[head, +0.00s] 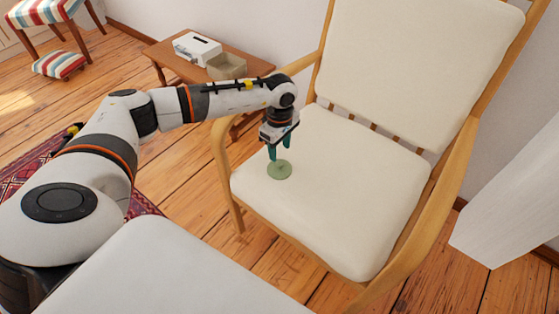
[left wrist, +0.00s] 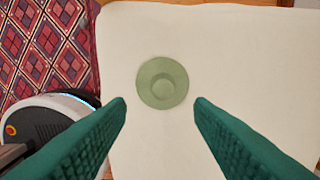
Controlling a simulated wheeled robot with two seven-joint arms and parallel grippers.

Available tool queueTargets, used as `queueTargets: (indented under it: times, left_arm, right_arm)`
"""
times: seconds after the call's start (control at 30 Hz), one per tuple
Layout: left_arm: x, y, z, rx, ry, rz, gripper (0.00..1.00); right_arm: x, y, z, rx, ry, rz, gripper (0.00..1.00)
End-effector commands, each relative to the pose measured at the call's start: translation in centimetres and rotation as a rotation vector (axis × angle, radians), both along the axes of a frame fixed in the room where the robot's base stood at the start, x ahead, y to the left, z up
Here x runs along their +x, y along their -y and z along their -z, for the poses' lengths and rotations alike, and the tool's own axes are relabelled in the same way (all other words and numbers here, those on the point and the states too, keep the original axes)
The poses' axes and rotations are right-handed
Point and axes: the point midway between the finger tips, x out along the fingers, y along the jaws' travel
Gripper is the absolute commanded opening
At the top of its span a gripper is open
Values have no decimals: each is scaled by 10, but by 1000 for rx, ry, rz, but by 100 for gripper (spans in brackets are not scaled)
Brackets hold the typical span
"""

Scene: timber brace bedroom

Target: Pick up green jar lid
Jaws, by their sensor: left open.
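The green jar lid (head: 279,170) is a round disc with a smaller raised ring in its middle. It lies flat on the cream seat cushion (head: 340,190) of the wooden armchair, near the cushion's left side. In the left wrist view the lid (left wrist: 162,83) lies just beyond the fingertips, centred between them. My left gripper (head: 279,150) points down above the lid. Its green fingers are open and empty, and the gap in the left wrist view (left wrist: 160,100) is wider than the lid. My right gripper is not in view.
The chair's wooden armrests (head: 222,165) and backrest (head: 415,65) bound the seat. A low wooden table (head: 165,57) behind holds a white box (head: 197,48) and a beige container (head: 227,66). A patterned red rug (left wrist: 45,45) lies on the floor. The rest of the cushion is clear.

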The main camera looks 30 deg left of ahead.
Motion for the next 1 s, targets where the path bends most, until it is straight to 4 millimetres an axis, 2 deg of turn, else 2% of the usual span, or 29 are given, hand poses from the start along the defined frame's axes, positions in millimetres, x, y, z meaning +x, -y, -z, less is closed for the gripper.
queueTargets:
  times: [0.27, 0.5, 0.77, 0.8, 0.87, 1.0]
  left_arm:
    - [1, -1, 27, -2, -2, 0, 48]
    - [3, -3, 58, -3, -1, 0, 48]
    - [3, -3, 61, -3, 0, 0, 48]
    - [3, -3, 61, -3, 0, 0, 46]
    - [4, -3, 61, -3, 0, 0, 37]
    - [4, -3, 61, -3, 1, -1, 14]
  right_arm:
    - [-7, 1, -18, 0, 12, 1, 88]
    - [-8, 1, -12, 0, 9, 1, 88]
    - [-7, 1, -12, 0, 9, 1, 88]
    - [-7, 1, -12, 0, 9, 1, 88]
    - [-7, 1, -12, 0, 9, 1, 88]
    - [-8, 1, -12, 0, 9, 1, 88]
